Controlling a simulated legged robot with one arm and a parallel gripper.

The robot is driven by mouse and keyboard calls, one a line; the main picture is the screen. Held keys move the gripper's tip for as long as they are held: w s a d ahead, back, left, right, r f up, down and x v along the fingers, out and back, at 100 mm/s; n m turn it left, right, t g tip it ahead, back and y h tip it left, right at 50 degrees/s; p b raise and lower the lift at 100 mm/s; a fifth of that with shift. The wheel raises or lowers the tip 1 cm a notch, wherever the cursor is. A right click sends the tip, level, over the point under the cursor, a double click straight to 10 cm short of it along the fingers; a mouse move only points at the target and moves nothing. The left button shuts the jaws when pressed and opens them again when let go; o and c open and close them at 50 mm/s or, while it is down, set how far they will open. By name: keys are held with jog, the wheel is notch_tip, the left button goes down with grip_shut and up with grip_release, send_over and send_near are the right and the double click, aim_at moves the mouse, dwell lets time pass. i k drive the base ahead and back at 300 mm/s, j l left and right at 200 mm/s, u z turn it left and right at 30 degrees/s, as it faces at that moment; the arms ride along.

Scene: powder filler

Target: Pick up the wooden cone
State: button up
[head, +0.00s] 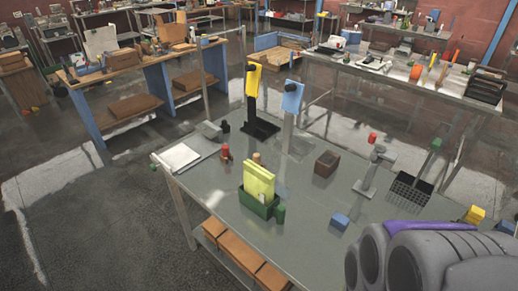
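A small tan, wood-coloured piece (257,158) stands on the grey table (318,215), just behind the yellow block in the green box. It may be the wooden cone, but its lower part is hidden and it is too small to tell its shape. A reddish piece (225,152) stands to its left. Grey rounded parts with a purple strip, which look like my own arm, fill the bottom right corner. My gripper's fingers do not show.
A green box (257,206) holds yellow blocks. A brown box (327,163), blue block (340,221), black rack (411,188), grey stand (375,172) and two tall posts, topped yellow (253,80) and blue (292,97), stand around.

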aim_at(257, 156)
jog(key=i+j+z, duration=0.15)
jog(key=j, duration=0.25)
jog(key=i+j+z, duration=0.2)
jog(key=j, duration=0.2)
jog(key=j+z, duration=0.15)
jog(key=j, duration=0.3)
jog(key=i+j, duration=0.1)
jog(key=j, duration=0.3)
jog(key=i+j+z, duration=0.1)
jog(key=j, duration=0.25)
jog(key=i+j, duration=0.15)
jog(key=j, duration=0.25)
jog(key=z, duration=0.05)
